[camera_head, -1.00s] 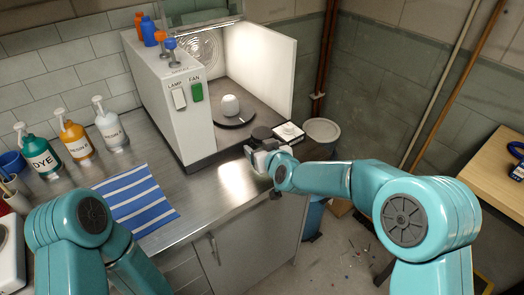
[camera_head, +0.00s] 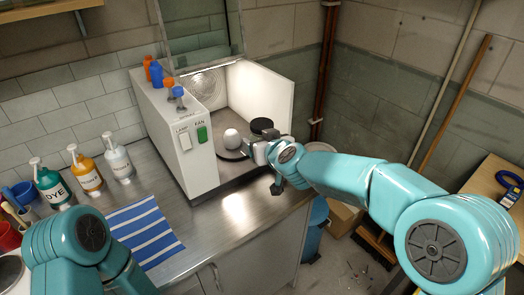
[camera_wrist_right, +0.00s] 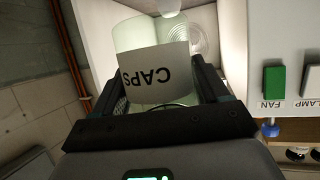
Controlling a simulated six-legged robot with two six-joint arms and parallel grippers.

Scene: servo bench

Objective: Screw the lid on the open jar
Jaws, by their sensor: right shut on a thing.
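My right gripper (camera_head: 262,150) is at the front right of the open booth. A dark round lid-like top (camera_head: 262,125) shows just above it. In the right wrist view, a pale translucent jar (camera_wrist_right: 140,35) with a "CAPS" label (camera_wrist_right: 158,65) is between the two fingers, shut on it. The label reads upside down there. The jar's mouth is hidden, so I cannot tell whether the dark top is seated on it. My left arm shows at the lower left, but its gripper is out of view.
A white rounded object (camera_head: 231,138) stands on a dark round plate (camera_head: 228,154) inside the booth (camera_head: 196,160). Pump bottles (camera_head: 88,176) and a striped cloth (camera_head: 142,235) lie to the left. Steel bench (camera_head: 235,205) is clear before the booth.

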